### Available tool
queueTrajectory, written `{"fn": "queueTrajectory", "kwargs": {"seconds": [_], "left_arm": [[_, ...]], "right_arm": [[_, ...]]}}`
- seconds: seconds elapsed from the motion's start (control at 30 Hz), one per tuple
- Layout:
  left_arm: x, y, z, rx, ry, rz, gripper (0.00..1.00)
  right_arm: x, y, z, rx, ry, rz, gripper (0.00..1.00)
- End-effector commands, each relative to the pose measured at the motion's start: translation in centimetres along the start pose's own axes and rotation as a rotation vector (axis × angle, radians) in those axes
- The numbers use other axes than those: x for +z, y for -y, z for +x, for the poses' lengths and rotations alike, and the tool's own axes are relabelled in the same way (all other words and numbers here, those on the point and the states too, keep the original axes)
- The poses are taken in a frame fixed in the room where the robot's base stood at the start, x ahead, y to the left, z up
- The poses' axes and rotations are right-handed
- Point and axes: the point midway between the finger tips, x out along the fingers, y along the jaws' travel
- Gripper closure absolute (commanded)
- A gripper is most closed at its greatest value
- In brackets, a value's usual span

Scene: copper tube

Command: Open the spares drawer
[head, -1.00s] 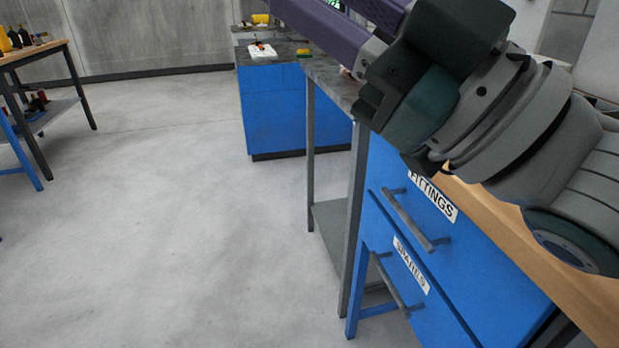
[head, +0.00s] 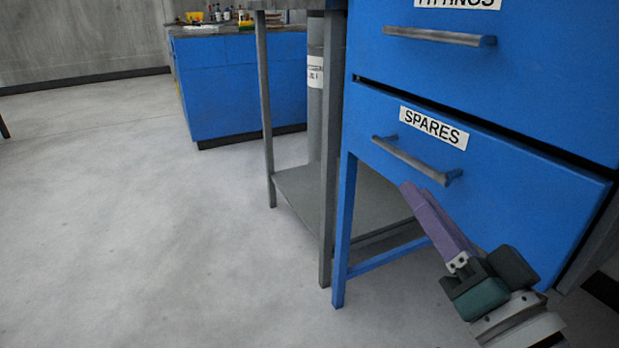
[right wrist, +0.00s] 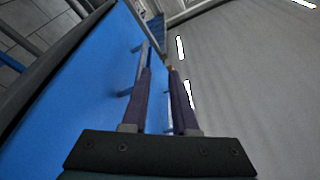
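The spares drawer (head: 500,200) is the lower blue drawer of the bench in the head view, with a white SPARES label (head: 433,128). Its front sits close to the bench; I cannot tell if it is slightly out. Its grey bar handle (head: 410,158) runs across the front below the label. My right gripper (head: 412,192) comes up from the lower right, its purple fingertips just below the handle in the picture. In the right wrist view its fingers (right wrist: 158,65) are apart with a gap between them, beside a blue face. I see nothing held. My left gripper is out of view.
The fittings drawer (head: 540,75) with its own bar handle (head: 440,36) is above. A grey-legged table with a low shelf (head: 350,210) stands left of the bench, and a blue cabinet (head: 240,85) behind. The floor (head: 150,230) at left is clear.

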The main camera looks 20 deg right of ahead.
Motion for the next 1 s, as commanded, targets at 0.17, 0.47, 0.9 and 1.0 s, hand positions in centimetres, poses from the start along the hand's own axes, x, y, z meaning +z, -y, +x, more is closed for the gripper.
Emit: {"fn": "queueTrajectory", "kwargs": {"seconds": [0.17, 0.47, 0.9, 1.0], "left_arm": [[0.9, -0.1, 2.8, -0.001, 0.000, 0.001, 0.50], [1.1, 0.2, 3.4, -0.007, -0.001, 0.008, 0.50], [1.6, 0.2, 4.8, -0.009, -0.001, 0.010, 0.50], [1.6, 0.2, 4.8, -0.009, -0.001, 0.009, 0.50]], "right_arm": [[0.6, -2.9, -1.0, 0.017, -0.098, 0.008, 0.73], [-0.2, -3.1, 2.4, 0.016, -0.119, 0.009, 0.73], [-0.9, -3.2, 8.6, 0.018, -0.115, 0.009, 0.73], [-1.0, -3.2, 8.8, 0.019, -0.113, 0.009, 0.73]]}}
